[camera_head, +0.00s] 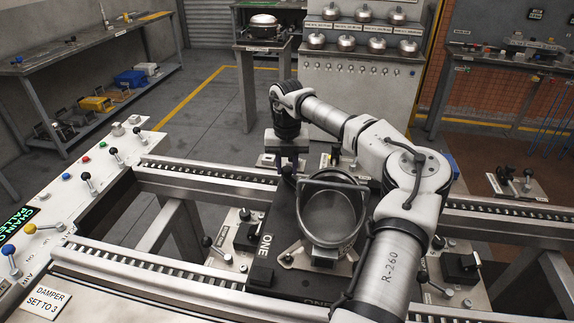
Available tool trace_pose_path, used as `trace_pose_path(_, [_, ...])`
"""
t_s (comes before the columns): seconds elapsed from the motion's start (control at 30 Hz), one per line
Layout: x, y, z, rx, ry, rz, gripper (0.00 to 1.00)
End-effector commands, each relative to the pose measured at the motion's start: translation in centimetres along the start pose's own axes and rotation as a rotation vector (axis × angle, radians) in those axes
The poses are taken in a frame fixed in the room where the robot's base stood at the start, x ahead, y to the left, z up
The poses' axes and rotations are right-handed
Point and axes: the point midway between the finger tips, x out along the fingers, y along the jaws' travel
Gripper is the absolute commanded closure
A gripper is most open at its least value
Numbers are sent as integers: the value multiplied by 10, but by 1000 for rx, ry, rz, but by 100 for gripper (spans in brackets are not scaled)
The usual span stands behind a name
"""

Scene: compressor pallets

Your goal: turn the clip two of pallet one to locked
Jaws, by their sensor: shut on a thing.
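Pallet one is the dark plate marked ONE (262,262) on the conveyor, carrying a round metal vessel with a raised bail-like rim (331,212). My gripper (287,170) points down at the pallet's far left corner, behind and left of the vessel. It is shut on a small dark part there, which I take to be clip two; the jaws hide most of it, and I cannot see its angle. A pale clip plate (286,259) shows at the vessel's near left. My arm covers the pallet's right side.
Roller rails (205,178) run left and right of the pallet. Small white stations with dark blocks (240,238) flank it. A white control panel with levers and buttons (85,180) lies at left. A grey cabinet with metal domes (355,80) stands behind.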

Motion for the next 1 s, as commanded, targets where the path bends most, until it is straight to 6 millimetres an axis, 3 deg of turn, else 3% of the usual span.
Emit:
trace_pose_path(0.5, [-2,0,1,-19,-6,0,100])
trace_pose_path(0.53, [-2,0,1,-19,-6,0,69])
trace_pose_path(0.67, [-1,0,1,-19,-4,0,52])
trace_pose_path(1.0, [-3,0,1,-18,-3,0,51])
